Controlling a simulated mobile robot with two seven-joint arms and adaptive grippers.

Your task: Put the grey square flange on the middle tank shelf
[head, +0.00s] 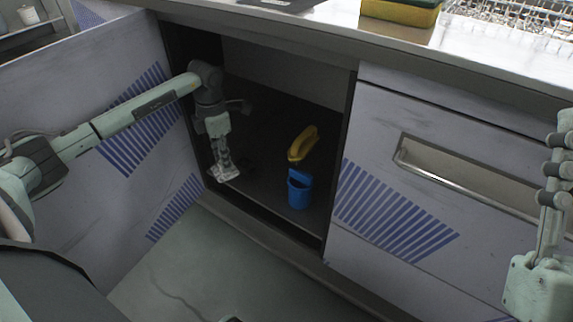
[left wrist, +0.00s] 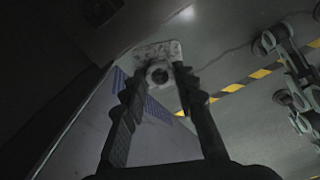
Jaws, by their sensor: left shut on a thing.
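The grey square flange (head: 226,174) is a pale, worn plate, low at the left front of the open cabinet. My left gripper (head: 223,165) points down inside the cabinet and is shut on it. In the left wrist view, the flange (left wrist: 157,50) shows a round, dark-centred hub between the fingertips (left wrist: 160,76). I cannot tell whether the plate touches the dark shelf (head: 262,160) below. My right gripper (head: 555,190) shows partly at the right edge; its fingertips are cut off.
A blue cup-like holder (head: 299,192) and a yellow curved object (head: 302,144) stand on the right of the shelf. The open door (head: 90,90) is close on the left. The cabinet's right side post (head: 342,150) bounds the opening. Dark shelf lies free between flange and cup.

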